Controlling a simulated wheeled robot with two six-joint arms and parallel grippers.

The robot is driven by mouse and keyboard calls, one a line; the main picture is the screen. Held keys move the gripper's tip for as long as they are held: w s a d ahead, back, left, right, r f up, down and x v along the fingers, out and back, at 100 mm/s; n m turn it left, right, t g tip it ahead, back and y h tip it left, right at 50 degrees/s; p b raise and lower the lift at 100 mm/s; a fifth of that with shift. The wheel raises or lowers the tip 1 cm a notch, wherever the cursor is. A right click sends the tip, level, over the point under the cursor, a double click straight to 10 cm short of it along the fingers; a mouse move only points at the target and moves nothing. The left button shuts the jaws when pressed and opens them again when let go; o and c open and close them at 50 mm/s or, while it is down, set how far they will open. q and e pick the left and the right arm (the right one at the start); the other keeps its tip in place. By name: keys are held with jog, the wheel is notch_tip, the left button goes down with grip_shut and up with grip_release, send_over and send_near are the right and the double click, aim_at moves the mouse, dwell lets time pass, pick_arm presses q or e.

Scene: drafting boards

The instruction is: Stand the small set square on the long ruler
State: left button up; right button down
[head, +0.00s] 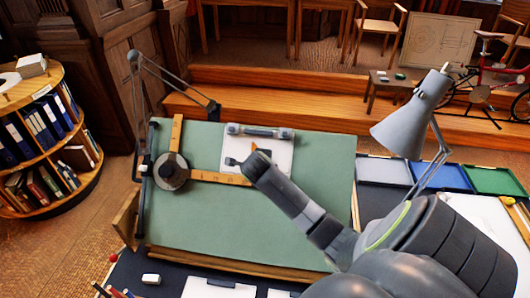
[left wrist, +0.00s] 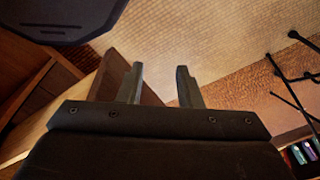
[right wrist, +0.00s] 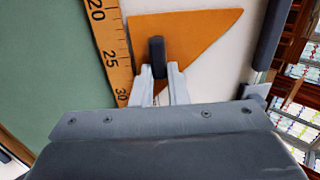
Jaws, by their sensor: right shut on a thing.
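The small set square (right wrist: 195,35) is a flat orange triangle with a dark upright knob (right wrist: 157,55). My right gripper (right wrist: 160,72) is shut on that knob. The long ruler (right wrist: 112,50), orange with black numbers, runs along the left of the set square in the right wrist view. Their edges are close, with a thin wedge between them widening upward; whether they touch is unclear. In the head view the ruler (head: 215,178) lies across the board, and my right arm hides much of the set square. My left gripper (left wrist: 160,85) is open and empty, away from the board.
The ruler joins a round drafting-machine head (head: 171,171) and a second ruler (head: 177,132) on the green board (head: 240,225). White paper (head: 230,150) and a grey bar (head: 260,131) lie above. A grey lamp (head: 405,115) stands right. The lower board is clear.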

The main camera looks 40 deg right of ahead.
jog(key=shift+s+a+f, duration=0.1)
jog(key=shift+a+f, duration=0.05)
jog(key=c, duration=1.3)
grip_release()
jog(key=shift+c, duration=0.2)
jog(key=b+v, duration=0.1)
jog(key=v, duration=1.6)
jog(key=shift+a+b, duration=0.15)
jog(key=shift+b, duration=0.25)
jog(key=shift+s, duration=0.1)
